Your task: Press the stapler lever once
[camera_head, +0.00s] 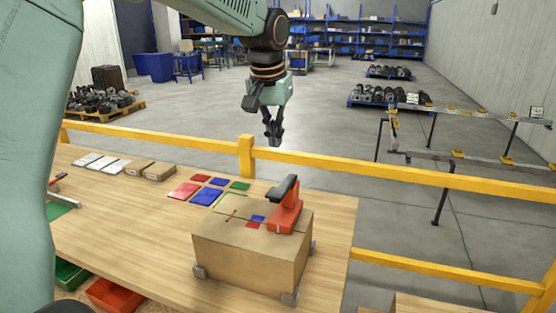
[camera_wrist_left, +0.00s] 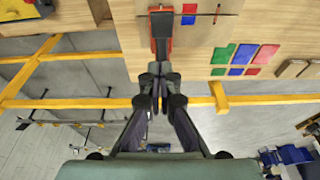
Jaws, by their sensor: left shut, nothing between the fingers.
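A red stapler with a dark lever (camera_head: 284,207) stands on top of a closed cardboard box (camera_head: 250,258) on the wooden table, near its right end. The lever is tilted up at one end. My left gripper (camera_head: 274,140) hangs in the air above and behind the stapler in the head view, fingers pointing down. It is shut and empty, apart from the stapler. In the left wrist view the shut fingertips (camera_wrist_left: 160,76) are just below the stapler (camera_wrist_left: 161,35) in the picture. My right gripper is not in view.
A yellow railing (camera_head: 350,168) runs behind the wooden table (camera_head: 120,228). Red, blue and green pieces (camera_head: 207,192) and small cardboard boxes (camera_head: 150,170) lie left of the stapler's box. Small coloured patches (camera_head: 257,219) lie on the box top. Green and red bins (camera_head: 112,294) sit below.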

